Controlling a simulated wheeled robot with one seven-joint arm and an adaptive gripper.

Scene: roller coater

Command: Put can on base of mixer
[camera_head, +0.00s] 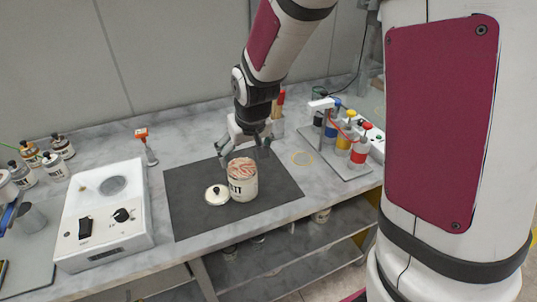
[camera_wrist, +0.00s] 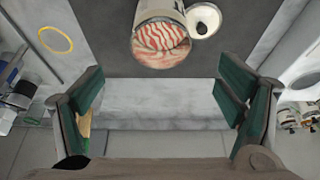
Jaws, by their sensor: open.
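The can (camera_head: 242,184) is white with dark lettering and stands open and upright on a dark mat (camera_head: 190,215). Red and white streaked contents show at its top, also in the wrist view (camera_wrist: 163,42). Its white lid (camera_head: 217,195) with a dark knob lies beside it on the mat. The mixer base (camera_head: 104,215) is a white box at the left with a round grey recess (camera_head: 112,186), a black switch and a black knob; nothing stands on it. My gripper (camera_head: 243,148) is open and empty, just behind and above the can. In the wrist view its green-padded fingers (camera_wrist: 163,95) are wide apart, with the can beyond them.
A small tool with an orange top (camera_head: 146,146) stands between mixer and mat. Several small jars (camera_head: 54,165) stand at the far left. A rack with blue, yellow and red bottles (camera_head: 345,139) is at the right. A yellow ring (camera_head: 303,158) lies on the marble bench near the rack.

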